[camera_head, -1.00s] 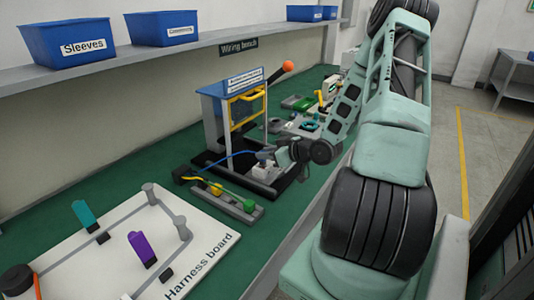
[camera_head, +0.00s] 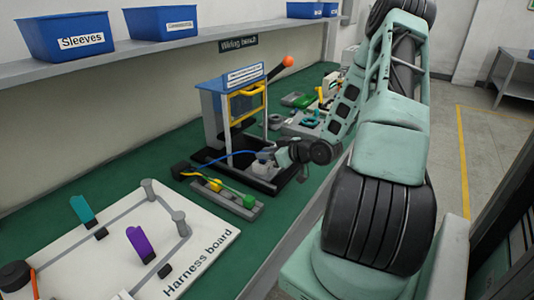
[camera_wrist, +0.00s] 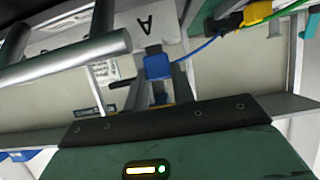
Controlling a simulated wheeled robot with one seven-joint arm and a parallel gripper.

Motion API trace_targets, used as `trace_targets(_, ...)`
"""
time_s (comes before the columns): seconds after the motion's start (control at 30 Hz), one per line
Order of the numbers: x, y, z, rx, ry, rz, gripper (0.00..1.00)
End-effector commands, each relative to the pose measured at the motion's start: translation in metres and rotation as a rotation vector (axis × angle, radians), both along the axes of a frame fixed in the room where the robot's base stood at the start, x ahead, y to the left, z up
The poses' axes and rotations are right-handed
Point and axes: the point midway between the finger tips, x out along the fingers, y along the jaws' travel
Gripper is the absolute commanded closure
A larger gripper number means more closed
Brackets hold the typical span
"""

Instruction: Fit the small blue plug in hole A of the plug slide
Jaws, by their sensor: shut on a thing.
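The small blue plug (camera_wrist: 157,67) is between the fingertips of my gripper (camera_wrist: 158,75), which is shut on it. A blue cable (camera_wrist: 197,50) runs from the plug to the right in the wrist view. The pale plug slide (camera_wrist: 145,28), marked A, is right at the plug's far end. Whether the plug's tip is in hole A cannot be told; the hole is hidden. In the head view my gripper (camera_head: 277,157) is low at the slide (camera_head: 262,167), in front of the blue-topped press, and the plug cannot be made out.
A grey holder (camera_head: 232,202) with a yellow plug (camera_head: 214,184) and a green plug (camera_head: 248,201) lies left of the slide. The press frame (camera_head: 215,105) stands close behind my gripper. The harness board (camera_head: 120,235) with posts is at the front left.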

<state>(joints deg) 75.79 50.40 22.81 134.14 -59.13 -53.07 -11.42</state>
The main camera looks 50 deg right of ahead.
Motion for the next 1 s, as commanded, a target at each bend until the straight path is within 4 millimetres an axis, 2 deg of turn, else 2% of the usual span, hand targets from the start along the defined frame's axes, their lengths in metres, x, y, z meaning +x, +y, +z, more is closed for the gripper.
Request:
trace_targets(0.03, 0.000, 0.000, -0.001, 0.000, 0.000, 0.000, 0.73)
trace_targets(0.1, 0.000, 0.000, 0.000, 0.000, 0.000, 0.000, 0.53)
trace_targets(0.13, 0.000, 0.000, 0.000, 0.000, 0.000, 0.000, 0.50)
trace_targets(0.4, -0.001, 0.000, 0.000, 0.000, 0.000, 0.000, 0.50)
trace_targets(0.53, -0.008, -0.002, 0.003, -0.002, 0.001, -0.002, 0.50)
trace_targets(0.67, -0.028, -0.003, 0.011, -0.002, 0.000, -0.003, 0.50)
trace_targets(1.0, -0.102, -0.010, 0.043, -0.004, 0.001, -0.005, 0.50)
